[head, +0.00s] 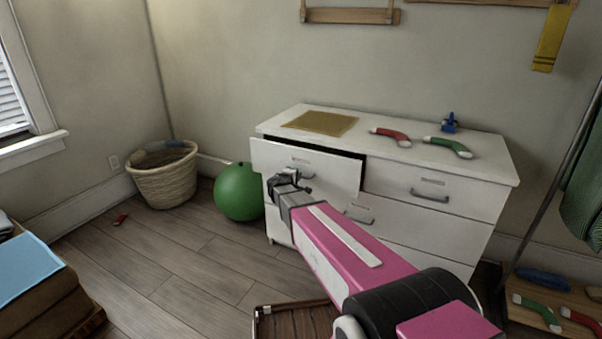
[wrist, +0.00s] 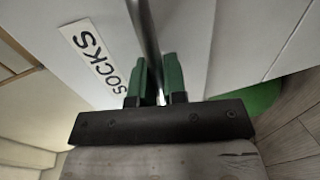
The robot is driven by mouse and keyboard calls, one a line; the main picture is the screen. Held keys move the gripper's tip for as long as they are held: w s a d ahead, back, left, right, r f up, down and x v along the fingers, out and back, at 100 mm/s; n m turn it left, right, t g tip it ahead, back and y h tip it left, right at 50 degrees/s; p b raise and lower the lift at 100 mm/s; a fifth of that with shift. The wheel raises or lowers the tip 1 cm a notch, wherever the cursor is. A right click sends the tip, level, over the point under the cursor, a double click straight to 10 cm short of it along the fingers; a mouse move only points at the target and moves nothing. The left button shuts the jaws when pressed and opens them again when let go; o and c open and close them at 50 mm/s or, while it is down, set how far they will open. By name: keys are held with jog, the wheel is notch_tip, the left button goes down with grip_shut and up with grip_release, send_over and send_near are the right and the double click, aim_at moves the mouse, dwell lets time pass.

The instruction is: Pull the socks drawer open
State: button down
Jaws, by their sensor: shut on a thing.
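The socks drawer (head: 335,174) is the upper left drawer of a white dresser (head: 470,168). It stands partly open, with a dark gap showing behind its front. My gripper (head: 290,182) is at the drawer's handle (head: 303,174), in front of the drawer face. In the wrist view, a white label (wrist: 90,57) reading SOCKS is on the drawer front, left of the green fingers of my gripper (wrist: 158,78). The fingers are shut on the handle (wrist: 143,28). The inside of the drawer is mostly hidden.
A green ball (head: 238,191) sits on the floor left of the dresser, near a wicker basket (head: 165,180). Red and green socks (head: 448,147) and a tan mat (head: 320,122) lie on the dresser top. The wooden floor (head: 165,262) at left is mostly clear.

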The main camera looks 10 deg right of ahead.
jog(key=f+v, duration=0.2)
jog(key=v, duration=0.9)
jog(key=f+v, duration=0.2)
jog(key=v, duration=1)
jog(key=shift+s+a+f, duration=0.35)
jog(key=shift+s+f, duration=0.05)
jog(key=shift+s, duration=0.05)
jog(key=c, duration=1.2)
grip_release()
jog(key=v, duration=1.1)
